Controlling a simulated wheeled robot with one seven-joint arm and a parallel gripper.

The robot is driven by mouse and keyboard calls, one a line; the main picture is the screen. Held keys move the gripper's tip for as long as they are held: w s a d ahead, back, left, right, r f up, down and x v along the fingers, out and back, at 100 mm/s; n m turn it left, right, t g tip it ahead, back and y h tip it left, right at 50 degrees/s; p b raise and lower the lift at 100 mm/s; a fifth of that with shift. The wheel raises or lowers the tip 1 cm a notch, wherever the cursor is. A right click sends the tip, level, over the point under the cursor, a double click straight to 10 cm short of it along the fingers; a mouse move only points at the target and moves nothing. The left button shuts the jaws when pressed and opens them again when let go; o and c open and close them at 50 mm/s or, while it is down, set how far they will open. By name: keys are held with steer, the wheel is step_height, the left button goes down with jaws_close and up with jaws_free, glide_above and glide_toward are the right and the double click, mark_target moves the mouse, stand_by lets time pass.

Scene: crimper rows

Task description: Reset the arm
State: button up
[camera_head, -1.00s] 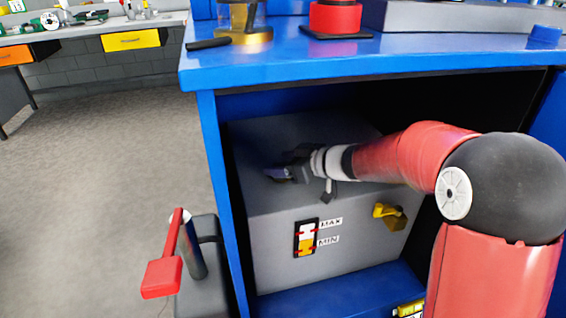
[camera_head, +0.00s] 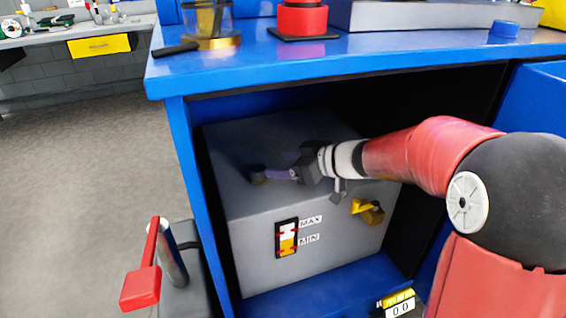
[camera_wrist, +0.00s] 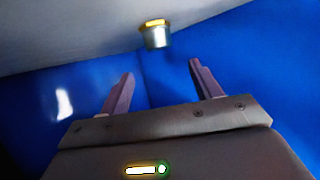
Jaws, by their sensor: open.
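My gripper (camera_head: 268,174) is inside the blue cabinet, over the top of the grey tank (camera_head: 240,255). Its two purple-grey fingers also show in the wrist view (camera_wrist: 162,72), spread apart with nothing between them. A small metal cap or neck with a yellow end (camera_wrist: 155,34) lies beyond the fingertips in the wrist view. My red arm reaches in from the right.
The blue cabinet's worktop (camera_head: 300,70) is close above my arm. A yellow valve handle (camera_head: 368,211) and a MAX/MIN level gauge (camera_head: 287,238) are on the tank front. A red-handled lever (camera_head: 141,287) stands left of the cabinet. Open floor (camera_head: 70,200) lies further left.

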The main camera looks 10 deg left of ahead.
steer(key=w+d+r+m+t+h, duration=0.2)
steer(key=d+r+m+t+h, duration=0.35)
steer(key=d+r+t, duration=0.35)
steer(key=s+d+m+h, duration=0.4)
steer(key=s+d+h, duration=0.2)
steer(key=d, duration=0.3)
steer(key=s+d+f+m+g, duration=0.1)
steer(key=s+f+g, duration=0.3)
steer(key=s, duration=0.7)
steer(key=s+d+f+m+g, duration=0.1)
steer(key=s+f+m+g, duration=0.2)
steer(key=s, duration=0.9)
step_height(320, 180, down, 3)
steer(key=shift+d+g+h, duration=0.35)
steer(key=shift+g+h, duration=0.1)
steer(key=shift+g, duration=0.35)
